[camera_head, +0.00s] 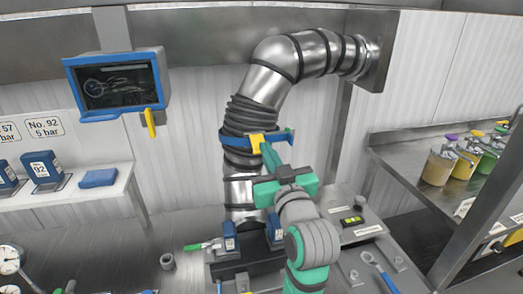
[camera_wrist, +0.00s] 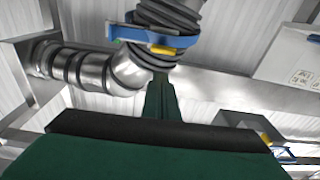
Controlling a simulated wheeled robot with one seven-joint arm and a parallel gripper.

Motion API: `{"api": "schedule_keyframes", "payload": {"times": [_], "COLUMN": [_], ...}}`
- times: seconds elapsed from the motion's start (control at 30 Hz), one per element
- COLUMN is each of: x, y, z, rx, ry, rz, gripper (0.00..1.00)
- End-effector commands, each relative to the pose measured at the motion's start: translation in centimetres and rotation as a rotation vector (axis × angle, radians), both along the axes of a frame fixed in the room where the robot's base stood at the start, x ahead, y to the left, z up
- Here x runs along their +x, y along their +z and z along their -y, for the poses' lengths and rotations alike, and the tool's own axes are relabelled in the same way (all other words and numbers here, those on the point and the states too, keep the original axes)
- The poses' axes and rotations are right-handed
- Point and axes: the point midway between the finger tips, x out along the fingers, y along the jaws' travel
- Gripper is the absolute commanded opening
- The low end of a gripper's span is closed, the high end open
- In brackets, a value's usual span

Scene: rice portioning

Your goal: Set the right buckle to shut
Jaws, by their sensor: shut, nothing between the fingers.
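A blue band (camera_head: 232,140) runs around the ribbed black sleeve of the steel pipe. A yellow piece (camera_head: 256,144) sits on its front, and a blue end (camera_head: 286,136) sticks out to the right. The band also shows in the wrist view (camera_wrist: 150,37), with the yellow piece (camera_wrist: 166,51) below it. I cannot tell which part is the right buckle or whether it is open or shut. My gripper (camera_head: 267,150) is shut and empty, its tips close to the band just right of the yellow piece. Contact cannot be told. The fingers (camera_wrist: 160,88) also show in the wrist view.
The steel pipe (camera_head: 265,82) bends to the wall at upper right. Blue blocks (camera_head: 230,238) flank its base. A screen (camera_head: 117,84) hangs at left with a yellow handle. A shelf (camera_head: 410,150) with several lidded jars (camera_head: 438,166) stands right. A spirit level (camera_head: 352,221) lies on the bench.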

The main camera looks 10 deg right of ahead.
Motion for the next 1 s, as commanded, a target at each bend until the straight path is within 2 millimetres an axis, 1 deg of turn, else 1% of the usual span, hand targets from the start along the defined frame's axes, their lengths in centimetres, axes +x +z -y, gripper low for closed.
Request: {"api": "schedule_keyframes", "payload": {"times": [0.03, 0.2, 0.4, 0.5, 0.6, 0.67, 0.77, 0.87, 1.0], "x": [-0.5, -3.1, -6.6, -8.0, -8.7, -8.9, -8.6, -7.7, -5.9], "y": [-1.3, -3.3, -4.8, -5.0, -5.2, -5.1, -4.9, -4.4, -3.4], "z": [-0.1, -0.6, -0.2, 0.1, 0.4, 0.5, 0.4, 0.4, 0.2], "rx": [-0.004, -0.002, 0.04, 0.062, 0.075, 0.079, 0.08, 0.079, 0.079], "ry": [0.009, 0.034, 0.014, -0.002, -0.014, -0.018, -0.018, -0.017, -0.015], "rz": [0.024, 0.162, 0.304, 0.351, 0.377, 0.386, 0.39, 0.39, 0.39], "gripper": [0.0, 0.0, 0.0, 0.0, 0.0, 0.0, 0.0, 0.0, 0.0]}}
